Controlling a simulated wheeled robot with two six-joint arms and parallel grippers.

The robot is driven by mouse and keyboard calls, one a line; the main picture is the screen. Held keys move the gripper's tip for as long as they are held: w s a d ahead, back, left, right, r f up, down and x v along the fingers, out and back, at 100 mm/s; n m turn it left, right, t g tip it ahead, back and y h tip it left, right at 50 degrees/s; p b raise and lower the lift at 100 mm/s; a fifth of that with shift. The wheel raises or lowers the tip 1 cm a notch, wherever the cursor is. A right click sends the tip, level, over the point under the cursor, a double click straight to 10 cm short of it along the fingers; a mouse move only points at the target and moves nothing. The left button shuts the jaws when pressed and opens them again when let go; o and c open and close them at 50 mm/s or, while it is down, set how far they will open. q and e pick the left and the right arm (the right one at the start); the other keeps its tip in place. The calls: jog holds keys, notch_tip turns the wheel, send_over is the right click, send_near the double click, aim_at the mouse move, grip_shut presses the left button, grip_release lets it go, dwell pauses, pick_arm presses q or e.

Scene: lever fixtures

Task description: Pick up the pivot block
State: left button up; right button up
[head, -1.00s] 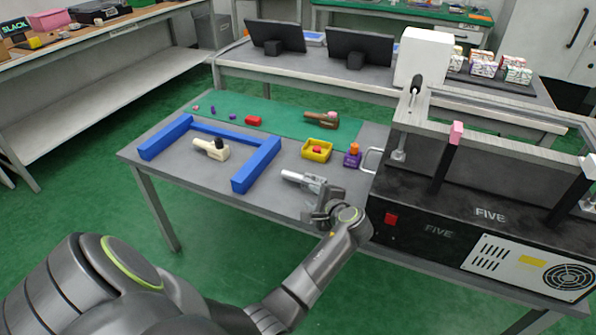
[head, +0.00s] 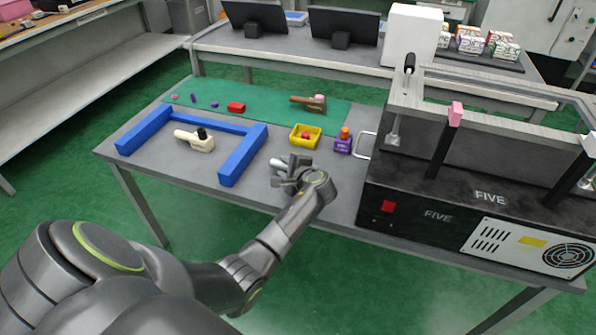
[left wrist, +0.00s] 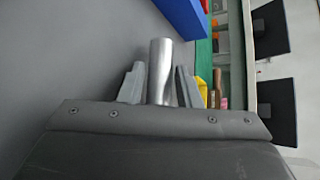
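A silver metal piece with a round shaft (head: 279,162), which I take to be the pivot block, lies on the grey table right of the blue frame. My left gripper (head: 291,177) is low over the table at this piece and hides part of it. In the left wrist view the silver shaft (left wrist: 160,68) stands between my two fingers (left wrist: 159,85), with narrow gaps on both sides. The gripper looks open around it. My right gripper is not in view.
A blue U-shaped frame (head: 243,157) and a cream block with a black knob (head: 197,140) lie to the left. A yellow tray (head: 294,143) and a purple block with an orange top (head: 343,143) are close behind the gripper. A black machine (head: 437,213) stands at right.

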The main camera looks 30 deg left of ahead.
pick_arm(q)
jog(key=shift+c, duration=0.2)
grip_shut()
notch_tip(320, 180, up, 10)
jog(key=p, duration=0.2)
pick_arm(e)
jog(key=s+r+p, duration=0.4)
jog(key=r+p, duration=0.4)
jog(key=p, duration=0.2)
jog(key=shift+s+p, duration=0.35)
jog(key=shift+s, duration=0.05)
pick_arm(q)
jog(key=s+d+r+m+t+h, duration=0.2)
jog(key=s+d+r+m+h, duration=0.1)
jog(key=d+r, duration=0.4)
jog(key=s+d+r+m+t+h, duration=0.3)
jog(key=d+r+m+h, duration=0.2)
jog(key=r, duration=0.8)
jog(key=s+d+r+m+t+h, duration=0.2)
jog(key=s+d+r+m+h, duration=0.1)
jog(key=d+r, duration=0.6)
jog(key=shift+s+d+r+m+t+h, duration=0.15)
jog(key=shift+s+r+m+t+h, duration=0.15)
jog(key=shift+r+m+h, duration=0.4)
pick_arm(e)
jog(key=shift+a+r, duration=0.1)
